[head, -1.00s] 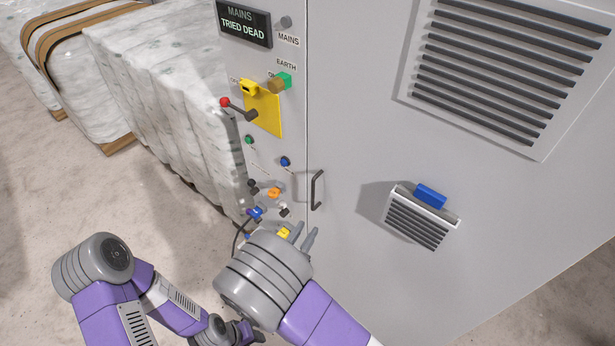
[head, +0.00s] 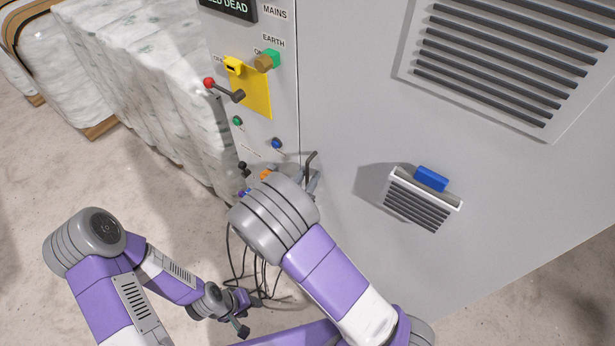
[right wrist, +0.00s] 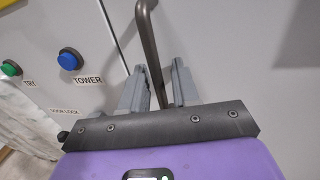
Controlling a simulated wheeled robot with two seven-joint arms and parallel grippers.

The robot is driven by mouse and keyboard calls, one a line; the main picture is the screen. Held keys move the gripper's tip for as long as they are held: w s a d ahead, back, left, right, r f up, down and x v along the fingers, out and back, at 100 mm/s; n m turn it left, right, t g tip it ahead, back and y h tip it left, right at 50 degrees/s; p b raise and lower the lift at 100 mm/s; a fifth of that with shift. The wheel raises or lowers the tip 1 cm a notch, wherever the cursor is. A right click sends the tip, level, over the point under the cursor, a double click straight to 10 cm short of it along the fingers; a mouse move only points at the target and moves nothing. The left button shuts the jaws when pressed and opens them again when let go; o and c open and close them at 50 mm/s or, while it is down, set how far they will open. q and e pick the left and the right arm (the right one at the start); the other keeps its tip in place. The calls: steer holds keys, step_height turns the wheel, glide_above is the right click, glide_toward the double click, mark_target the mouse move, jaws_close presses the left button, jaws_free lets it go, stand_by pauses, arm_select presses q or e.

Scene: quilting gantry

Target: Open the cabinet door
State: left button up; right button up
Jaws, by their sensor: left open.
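The cabinet door (head: 350,120) is the large grey panel right of a vertical seam; it looks closed. Its dark bar handle (head: 311,158) stands near the seam, partly hidden by my right gripper (head: 309,181). In the right wrist view the handle (right wrist: 149,40) runs down between the two grey fingers of my right gripper (right wrist: 159,85). The fingers are apart, one on each side of the bar, with gaps visible; contact is hard to tell. My left gripper (head: 249,314) is open and empty, low over the floor at lower left.
Left of the seam, a control panel has a yellow plate (head: 252,92) with a red-knobbed lever (head: 222,90), a green knob (head: 268,59) and buttons. Cables (head: 250,262) hang below. The door carries a vented box with a blue block (head: 432,179). Wrapped bales (head: 150,95) stand left.

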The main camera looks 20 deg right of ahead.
steer(key=shift+w, duration=0.1)
jaws_close()
